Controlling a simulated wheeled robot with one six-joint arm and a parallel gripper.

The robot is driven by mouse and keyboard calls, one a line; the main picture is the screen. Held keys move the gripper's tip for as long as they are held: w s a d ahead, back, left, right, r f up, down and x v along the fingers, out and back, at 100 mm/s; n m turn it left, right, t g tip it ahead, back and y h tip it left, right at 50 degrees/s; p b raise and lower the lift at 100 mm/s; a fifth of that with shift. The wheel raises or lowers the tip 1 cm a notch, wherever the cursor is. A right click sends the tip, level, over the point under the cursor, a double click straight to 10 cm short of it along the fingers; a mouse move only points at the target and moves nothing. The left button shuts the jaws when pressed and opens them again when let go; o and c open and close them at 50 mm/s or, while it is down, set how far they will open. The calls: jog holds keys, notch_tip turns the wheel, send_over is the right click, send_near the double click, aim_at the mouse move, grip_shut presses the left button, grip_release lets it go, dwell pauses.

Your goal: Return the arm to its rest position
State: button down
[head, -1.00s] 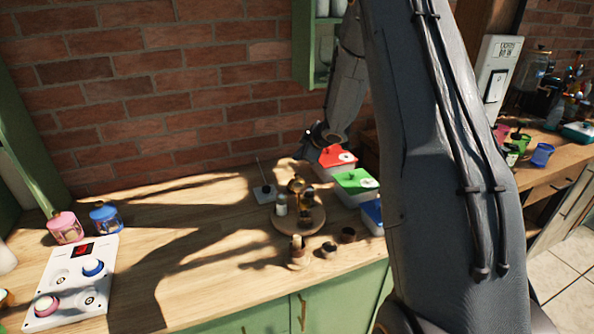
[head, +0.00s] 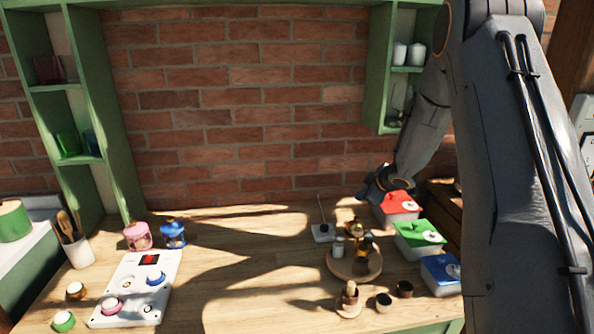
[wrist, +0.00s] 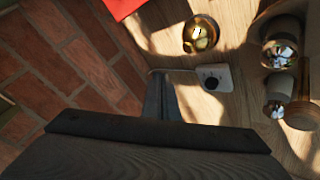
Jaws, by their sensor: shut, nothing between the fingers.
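My arm reaches down along the right side of the head view. My gripper (head: 374,192) is beside the red-lidded box (head: 396,208), in front of the brick wall; it is small and dark there. In the wrist view my gripper (wrist: 160,80) shows its fingers together with nothing between them. Below the fingers' view are a small white plate with a black knob (wrist: 213,78), a shiny gold round thing (wrist: 201,34) and part of a red lid (wrist: 122,6).
A round wooden tray (head: 345,268) holds small jars. Green-lidded (head: 420,240) and blue-lidded (head: 441,275) boxes stand right of it. A white button panel (head: 130,290) and pink (head: 138,237) and blue (head: 172,235) jars are at left. The counter's middle is clear.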

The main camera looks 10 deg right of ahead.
jog(key=s+a+r+m+g+h, duration=0.1)
jog(key=s+a+r+m, duration=0.2)
jog(key=s, duration=0.3)
jog(key=s+a+r+m+g+h, duration=0.1)
jog(key=s+a+r+m+h, duration=0.15)
jog(key=s, duration=0.45)
jog(key=s+a+r+m+g+y, duration=0.1)
jog(key=s+a+m+g, duration=0.3)
jog(key=s, duration=0.8)
jog(key=s+a+m+y, duration=0.15)
jog(key=s+a, duration=0.45)
jog(key=s, duration=0.6)
notch_tip(320, 180, down, 9)
jog(key=g+b, duration=0.1)
jog(key=b, duration=0.7)
jog(key=shift+f+g+h, duration=0.15)
jog(key=shift+g+h, duration=0.15)
jog(key=shift+h, duration=0.1)
